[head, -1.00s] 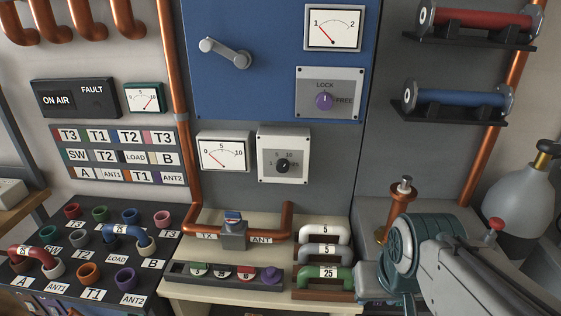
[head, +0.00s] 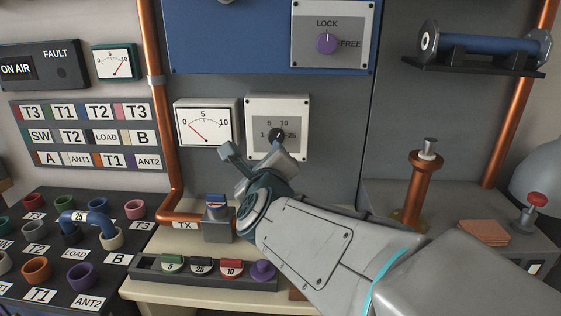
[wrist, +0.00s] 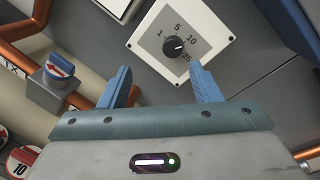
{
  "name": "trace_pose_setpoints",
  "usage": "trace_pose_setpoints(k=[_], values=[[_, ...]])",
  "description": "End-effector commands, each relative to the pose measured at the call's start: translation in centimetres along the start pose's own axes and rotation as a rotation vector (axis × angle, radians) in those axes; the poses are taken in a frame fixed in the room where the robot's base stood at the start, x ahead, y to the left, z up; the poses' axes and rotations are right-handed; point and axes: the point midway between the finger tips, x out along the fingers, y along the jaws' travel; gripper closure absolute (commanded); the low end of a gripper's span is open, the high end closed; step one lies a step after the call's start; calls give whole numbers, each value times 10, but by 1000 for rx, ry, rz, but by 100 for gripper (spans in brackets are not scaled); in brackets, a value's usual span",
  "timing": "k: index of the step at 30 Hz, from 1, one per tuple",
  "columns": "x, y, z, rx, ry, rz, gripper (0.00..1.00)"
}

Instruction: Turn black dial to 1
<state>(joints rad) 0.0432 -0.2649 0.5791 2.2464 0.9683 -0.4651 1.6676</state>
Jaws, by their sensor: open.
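The black dial (head: 278,134) sits on a white square plate (head: 298,106) marked 1, 5, 10 and 25, on the grey panel. In the head view my gripper's right finger overlaps its lower edge. In the wrist view the dial (wrist: 173,47) is in full sight, ahead of my fingertips and nearer the right one. Its white mark points to the 10 and 25 side; I cannot tell exactly which number. My gripper (head: 252,150) is open with nothing between its fingers; its blue fingers also show spread in the wrist view (wrist: 160,68). I see no contact with the dial.
A white meter (head: 203,124) is left of the dial. The purple LOCK/FREE knob (head: 326,43) is above. A TX switch box (head: 217,218) with copper pipe stands below left. A row of coloured knobs (head: 203,269) lies below. The panel right of the dial plate is clear.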

Motion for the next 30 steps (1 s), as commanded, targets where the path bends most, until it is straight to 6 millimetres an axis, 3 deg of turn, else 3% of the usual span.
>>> trace_pose_setpoints(k=[1,3,9,17,30], values=[[5,12,-9,132,-1,-48,42],[6,15,-11,299,-1,-112,42],[5,18,-17,577,-3,-221,42],[23,11,-19,624,-1,-242,42],[94,-5,-23,621,-2,-239,42]])
